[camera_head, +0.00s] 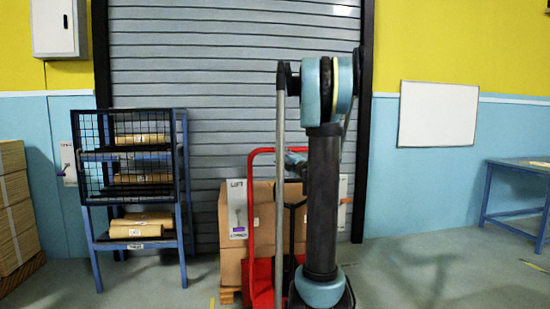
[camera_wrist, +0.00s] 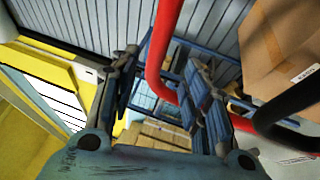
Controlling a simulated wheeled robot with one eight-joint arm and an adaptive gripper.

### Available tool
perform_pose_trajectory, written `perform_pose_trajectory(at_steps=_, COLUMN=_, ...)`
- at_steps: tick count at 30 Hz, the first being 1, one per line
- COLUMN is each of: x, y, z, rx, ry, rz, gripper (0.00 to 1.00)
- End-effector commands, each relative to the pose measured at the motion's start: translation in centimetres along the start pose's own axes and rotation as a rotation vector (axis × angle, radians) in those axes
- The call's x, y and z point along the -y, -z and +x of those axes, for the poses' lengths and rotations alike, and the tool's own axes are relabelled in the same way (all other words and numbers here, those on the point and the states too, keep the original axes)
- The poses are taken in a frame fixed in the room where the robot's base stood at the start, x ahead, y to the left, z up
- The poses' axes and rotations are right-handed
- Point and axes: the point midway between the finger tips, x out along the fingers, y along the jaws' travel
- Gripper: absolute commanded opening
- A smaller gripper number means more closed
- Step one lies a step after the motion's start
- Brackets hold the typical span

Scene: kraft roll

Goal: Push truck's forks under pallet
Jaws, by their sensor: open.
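The red truck (camera_head: 262,285) stands on the floor in front of the shutter, its red handle (camera_head: 251,200) rising in a loop. Brown cartons (camera_head: 232,262) are stacked on a wooden pallet (camera_head: 228,296) beyond it. My arm hides much of the truck, and the forks are not visible. My gripper (camera_head: 295,162) is by the handle's top bar, partly hidden by my arm. In the wrist view my gripper (camera_wrist: 165,65) is open, with the red handle (camera_wrist: 163,45) showing between its fingers. I cannot tell whether they touch it. A carton (camera_wrist: 285,45) shows at right.
A blue rack (camera_head: 185,215) with mesh and wrapped rolls stands left of the pallet. Stacked cartons (camera_head: 15,215) stand at far left. A blue table (camera_head: 520,166) is at far right. The floor (camera_head: 445,270) between my arm and the table is clear.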

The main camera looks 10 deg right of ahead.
Motion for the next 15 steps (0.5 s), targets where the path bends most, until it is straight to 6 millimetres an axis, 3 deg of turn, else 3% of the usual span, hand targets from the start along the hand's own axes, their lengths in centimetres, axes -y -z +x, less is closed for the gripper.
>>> perform_pose_trajectory(at_steps=6, x=0.0, y=-0.1, z=-2.1, rx=0.001, ry=0.001, rz=-0.002, gripper=0.43)
perform_pose_trajectory(at_steps=15, x=0.1, y=0.0, z=-2.5, rx=0.000, ry=0.001, rz=-0.001, gripper=0.43)
